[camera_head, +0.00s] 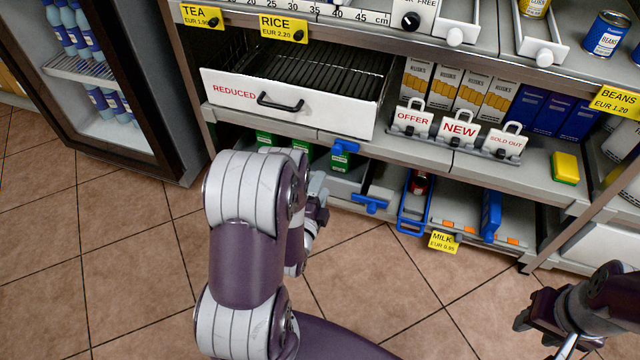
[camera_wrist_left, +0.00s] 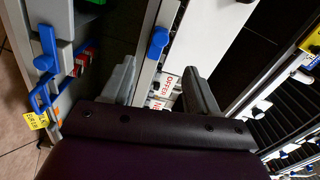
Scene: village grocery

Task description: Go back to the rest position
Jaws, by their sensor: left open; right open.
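My left arm reaches forward in the middle of the head view, and its gripper (camera_head: 318,205) is mostly hidden behind my own arm links, in front of the lower shelf. In the left wrist view the two fingers of my left gripper (camera_wrist_left: 160,85) stand wide apart with nothing between them. Behind them show a white shelf edge and the OFFER card (camera_wrist_left: 163,84). My right gripper (camera_head: 545,318) is at the lower right of the head view, low over the tiled floor. It is open and holds nothing visible.
A white REDUCED drawer (camera_head: 235,98) sticks out from the shelf beyond my left arm. Small OFFER, NEW and SOLD OUT cards (camera_head: 458,130) stand on the shelf. Blue handles (camera_head: 370,203) line the lower shelf. A bottle fridge (camera_head: 165,150) stands left. The tiled floor (camera_head: 110,230) is clear.

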